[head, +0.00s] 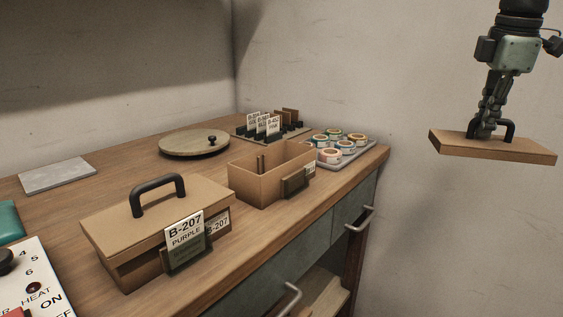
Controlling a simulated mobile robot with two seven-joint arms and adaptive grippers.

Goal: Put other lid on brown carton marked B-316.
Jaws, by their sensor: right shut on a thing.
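My right gripper (490,134) is shut on the black handle of a flat brown lid (494,148). It holds the lid in the air at the upper right, beyond the table's right edge. An open brown carton (258,183) without a lid stands near the table's front edge, with a dark card holder (295,183) on its front. Its label is too small and partly hidden to read. A second brown carton (125,268) at the front left wears its lid (157,211) with a black handle, and its cards read B-207. My left gripper is not in view.
A round wooden turntable (180,144) stands behind the cartons. A rack of cards (268,128) and a tray of tape rolls (340,148) stand at the back right. A grey slab (58,175) and a heat control panel (35,280) are at left.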

